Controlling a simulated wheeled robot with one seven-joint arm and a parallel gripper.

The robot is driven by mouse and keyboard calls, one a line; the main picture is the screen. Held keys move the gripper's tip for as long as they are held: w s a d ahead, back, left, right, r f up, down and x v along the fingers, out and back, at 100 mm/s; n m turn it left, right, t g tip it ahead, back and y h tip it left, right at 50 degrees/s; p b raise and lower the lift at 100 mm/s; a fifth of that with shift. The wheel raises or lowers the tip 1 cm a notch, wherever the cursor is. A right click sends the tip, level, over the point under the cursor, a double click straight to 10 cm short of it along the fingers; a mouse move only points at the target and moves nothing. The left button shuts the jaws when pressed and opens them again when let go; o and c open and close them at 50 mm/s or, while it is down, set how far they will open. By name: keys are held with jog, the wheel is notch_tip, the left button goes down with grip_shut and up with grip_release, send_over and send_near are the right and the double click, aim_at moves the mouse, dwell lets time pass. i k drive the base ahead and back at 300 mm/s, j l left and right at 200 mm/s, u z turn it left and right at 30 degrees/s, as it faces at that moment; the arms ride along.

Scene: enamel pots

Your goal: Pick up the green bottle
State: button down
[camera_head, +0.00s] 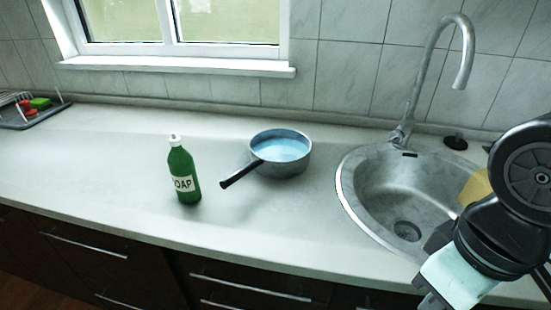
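The green bottle (182,174) has a white cap and a white label reading SOAP. It stands upright on the pale countertop (90,165), left of the pot in the head view. My arm comes in at the lower right, over the counter edge beside the sink. My gripper is at the bottom right, far from the bottle, and its fingers are not clearly shown, so I cannot tell whether it is open or shut. Nothing covers the bottle.
A grey pot (283,165) with a light blue inside stands right of the bottle, its black handle pointing toward it. A round metal sink (375,205) with a tall faucet (415,85) is further right. A dish rack (30,112) sits far left. The counter left of the bottle is clear.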

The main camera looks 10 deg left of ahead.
aim_at(184, 173)
jog(key=i+j, duration=0.1)
jog(key=j, duration=0.5)
jog(key=i+j, duration=0.1)
jog(key=j, duration=1.05)
jog(key=i+u, duration=0.05)
